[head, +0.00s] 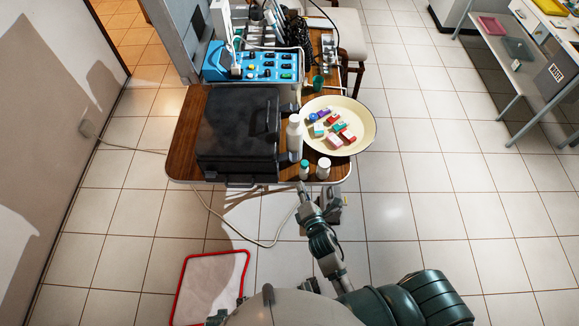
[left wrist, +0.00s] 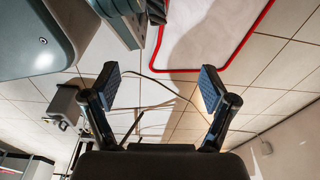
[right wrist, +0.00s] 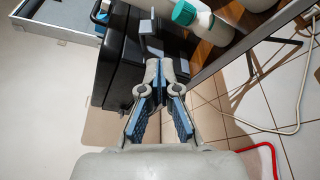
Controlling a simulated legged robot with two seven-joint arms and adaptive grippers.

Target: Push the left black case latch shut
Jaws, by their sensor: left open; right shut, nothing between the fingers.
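The black case (head: 238,125) lies on the wooden table with its lid down. In the right wrist view the case (right wrist: 122,65) fills the area left of and beyond my right gripper (right wrist: 166,72). A grey latch-like tab (right wrist: 150,48) sticks out from the case just beyond the fingertips; contact cannot be told. My right gripper is shut and empty; in the head view it (head: 304,190) is at the table's front edge, right of the case. My left gripper (left wrist: 158,84) is open and empty, over the floor. Which latch is the left one is not clear.
A white bottle (head: 294,133) and small bottles with a teal cap (head: 305,170) and a white cap (head: 323,168) stand close to the right gripper. A cream tray (head: 362,128) with small boxes is at right. A red-edged mat (head: 210,285) lies on the floor.

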